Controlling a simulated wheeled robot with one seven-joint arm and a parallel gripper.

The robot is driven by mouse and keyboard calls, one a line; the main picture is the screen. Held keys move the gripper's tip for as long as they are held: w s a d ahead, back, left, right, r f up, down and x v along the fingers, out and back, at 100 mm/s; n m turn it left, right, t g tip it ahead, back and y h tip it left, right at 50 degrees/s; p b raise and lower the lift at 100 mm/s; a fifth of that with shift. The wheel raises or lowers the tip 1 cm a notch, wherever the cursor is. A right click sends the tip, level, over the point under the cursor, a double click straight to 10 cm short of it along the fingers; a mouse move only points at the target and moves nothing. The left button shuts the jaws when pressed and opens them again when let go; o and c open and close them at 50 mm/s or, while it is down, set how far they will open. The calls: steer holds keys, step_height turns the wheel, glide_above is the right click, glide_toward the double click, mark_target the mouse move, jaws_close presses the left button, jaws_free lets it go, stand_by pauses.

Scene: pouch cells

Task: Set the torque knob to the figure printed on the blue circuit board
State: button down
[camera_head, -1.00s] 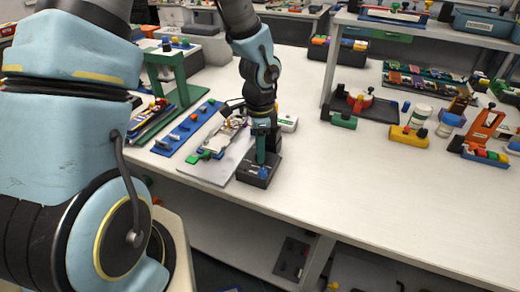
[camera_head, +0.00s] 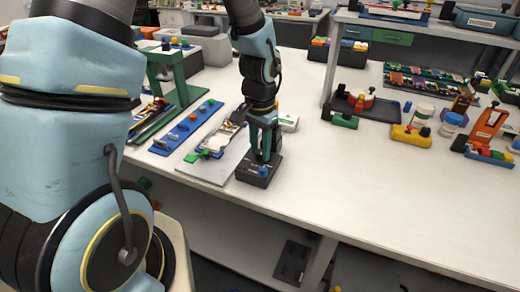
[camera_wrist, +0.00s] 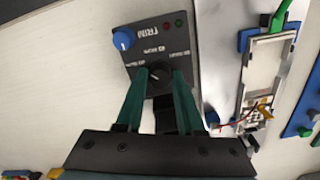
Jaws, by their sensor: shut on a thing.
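A black control box (camera_head: 246,172) stands near the table's front edge. In the wrist view the box (camera_wrist: 181,50) has a blue knob (camera_wrist: 123,39), a dark knob (camera_wrist: 157,75) with a white pointer line, two small lights and upside-down lettering that reads TRIM. My gripper (camera_wrist: 158,74) points down at the box, its green fingers shut on the dark knob. It also shows in the head view (camera_head: 262,157). The small print beside the dark knob is unclear. A blue board (camera_head: 187,127) lies left of the box; I cannot read a figure on any blue board.
A grey plate (camera_head: 212,170) and a pale framed assembly (camera_wrist: 264,75) with loose wires lie beside the box. A green stand (camera_head: 178,85) is further left. The table right of the box is clear up to the yellow block (camera_head: 411,137).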

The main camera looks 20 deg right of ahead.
mark_target(260, 152)
steer(key=shift+n, duration=0.5)
steer(key=c, duration=0.5)
jaws_free()
step_height(260, 152, up, 11)
steer(key=shift+f+b, duration=0.1)
steer(key=shift+b, duration=0.6)
